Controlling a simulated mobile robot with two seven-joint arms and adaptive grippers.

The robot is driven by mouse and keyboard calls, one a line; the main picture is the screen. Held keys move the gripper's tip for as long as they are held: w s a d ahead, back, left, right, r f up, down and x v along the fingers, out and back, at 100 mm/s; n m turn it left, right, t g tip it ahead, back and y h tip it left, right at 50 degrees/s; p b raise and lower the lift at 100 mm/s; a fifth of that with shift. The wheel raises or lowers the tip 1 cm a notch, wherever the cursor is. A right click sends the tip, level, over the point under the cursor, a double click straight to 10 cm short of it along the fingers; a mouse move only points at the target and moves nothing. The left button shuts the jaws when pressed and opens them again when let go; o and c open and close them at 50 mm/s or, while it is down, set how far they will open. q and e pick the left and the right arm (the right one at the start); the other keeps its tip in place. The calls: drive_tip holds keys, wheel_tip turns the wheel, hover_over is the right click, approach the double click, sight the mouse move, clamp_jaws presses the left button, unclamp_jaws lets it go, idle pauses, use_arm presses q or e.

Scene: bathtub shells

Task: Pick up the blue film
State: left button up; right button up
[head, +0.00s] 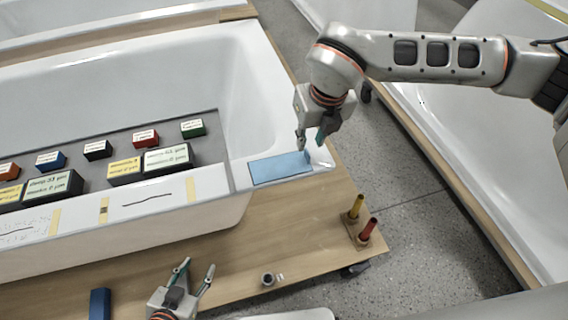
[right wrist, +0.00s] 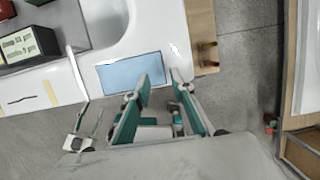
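The blue film (head: 278,168) is a flat light-blue rectangle lying on the tub's rim at its right corner. It also shows in the right wrist view (right wrist: 132,74), just left of my right fingers. My right gripper (head: 311,141) is open, with its fingers pointing down by the film's right end. In the right wrist view a gap shows between its teal-padded fingers (right wrist: 162,82). I cannot tell whether a fingertip touches the film. My left gripper (head: 197,266) is open and empty, low in the head view, over the wooden board in front of the tub.
Several small coloured blocks and larger labelled boxes (head: 167,158) stand on the grey panel (head: 210,151) across the tub. Yellow and red pegs (head: 367,229) stand at the board's right corner. A small dark cup (head: 267,279) and blue block (head: 100,303) are in front. Another tub (head: 470,125) is at right.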

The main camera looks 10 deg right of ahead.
sight(308, 152)
drive_tip(key=x, duration=0.6)
drive_tip(key=shift+s+d+f, duration=0.15)
drive_tip(key=shift+s+d, duration=0.05)
clamp_jaws()
